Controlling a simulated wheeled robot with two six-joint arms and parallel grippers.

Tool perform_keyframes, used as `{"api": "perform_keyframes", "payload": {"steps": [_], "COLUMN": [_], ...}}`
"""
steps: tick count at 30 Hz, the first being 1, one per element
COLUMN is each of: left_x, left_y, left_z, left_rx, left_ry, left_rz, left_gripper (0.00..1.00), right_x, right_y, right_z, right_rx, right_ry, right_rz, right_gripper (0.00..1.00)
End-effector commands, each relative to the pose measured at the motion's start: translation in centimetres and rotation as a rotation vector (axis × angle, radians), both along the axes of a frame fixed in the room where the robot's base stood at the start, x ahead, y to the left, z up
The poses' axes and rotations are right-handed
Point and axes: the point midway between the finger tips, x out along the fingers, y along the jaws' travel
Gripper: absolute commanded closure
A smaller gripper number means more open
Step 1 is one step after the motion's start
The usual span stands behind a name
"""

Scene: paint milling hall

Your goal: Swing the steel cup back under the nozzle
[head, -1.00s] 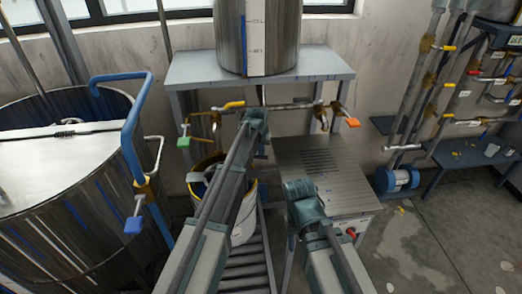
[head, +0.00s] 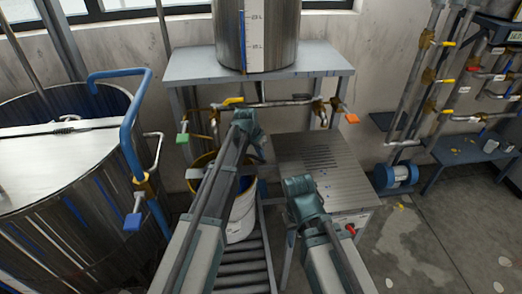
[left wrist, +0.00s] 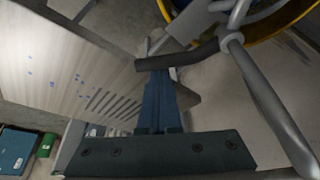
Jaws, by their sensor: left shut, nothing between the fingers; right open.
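The steel cup is hard to make out. A grey metal shape (left wrist: 200,20) at the top of the left wrist view, over the yellow-rimmed bucket (left wrist: 290,20), may be part of it. A dark bar (left wrist: 180,56) runs from that area to just in front of my left fingertips. My left gripper (left wrist: 156,72) is shut and empty, close to the bar; I cannot tell whether they touch. In the head view its wrist (head: 246,126) is by the pipe under the bench, fingers hidden. My right gripper (head: 302,190) is open beside the steel-topped cabinet, its fingers hardly visible.
A pipe (head: 280,103) with coloured valve handles runs under the blue-grey bench (head: 190,68). The bucket (head: 243,215) stands on a roller track (head: 245,272). The steel-topped cabinet (head: 335,175) is right of it. A large vat (head: 50,215) with a blue rail stands left.

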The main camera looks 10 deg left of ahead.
Motion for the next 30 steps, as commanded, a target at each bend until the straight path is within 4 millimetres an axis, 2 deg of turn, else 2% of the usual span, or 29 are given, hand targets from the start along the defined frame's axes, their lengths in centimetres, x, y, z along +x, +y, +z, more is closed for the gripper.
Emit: {"api": "perform_keyframes", "payload": {"steps": [9, 19, 30], "left_x": [-2.5, -4.4, -5.6], "left_y": [0.8, 2.0, 3.1], "left_z": [0.0, 0.0, 0.0], "left_rx": [0.0, 0.0, 0.001], "left_ry": [0.001, 0.001, 0.0], "left_rz": [-0.299, -0.581, -0.571], "left_gripper": [1.0, 1.0, 1.0], "right_x": [0.0, 0.0, 0.0], "right_y": [0.0, 0.0, 0.0], "right_z": [0.0, 0.0, 0.0], "right_rx": [0.0, 0.0, 0.0], "right_ry": [0.0, 0.0, 0.0], "right_rz": [0.0, 0.0, 0.0], "right_gripper": [0.5, 0.5, 0.5]}}
